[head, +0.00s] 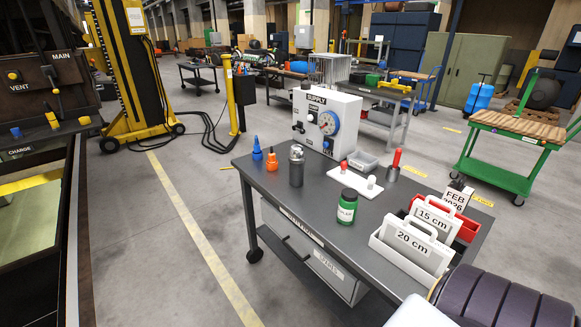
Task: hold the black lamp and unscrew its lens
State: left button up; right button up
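A dark grey upright cylinder with a shiny, glassy-looking top, which appears to be the black lamp (296,172), stands on the grey worktable (265,185), left of its middle. Its top, apparently the lens (296,150), sits on the body. I cannot tell from here how tightly it is seated. Nothing is touching the lamp. Neither of my grippers is in view.
Blue (257,148) and orange (272,161) nozzle-topped items stand left of the lamp. The white SUPPLY box (340,105) is behind it. A green jar (347,206), white plate (342,185) and labelled holders (405,258) are to the right. Table space before the lamp is clear.

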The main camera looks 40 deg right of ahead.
aim_at(297, 172)
jog(key=i+z, duration=0.25)
jog(key=i, duration=0.15)
jog(key=i+j+z, duration=0.2)
jog(key=i, duration=0.2)
jog(key=i+j+z, duration=0.2)
jog(key=i+z, duration=0.25)
jog(key=i+j+z, duration=0.25)
jog(key=z, duration=0.15)
jog(key=i+j+z, duration=0.2)
jog(key=z, duration=0.25)
jog(key=i+j+z, duration=0.15)
jog(key=j+z, duration=0.3)
jog(key=i+j+z, duration=0.1)
jog(key=j+z, duration=1.25)
jog(key=j, duration=0.3)
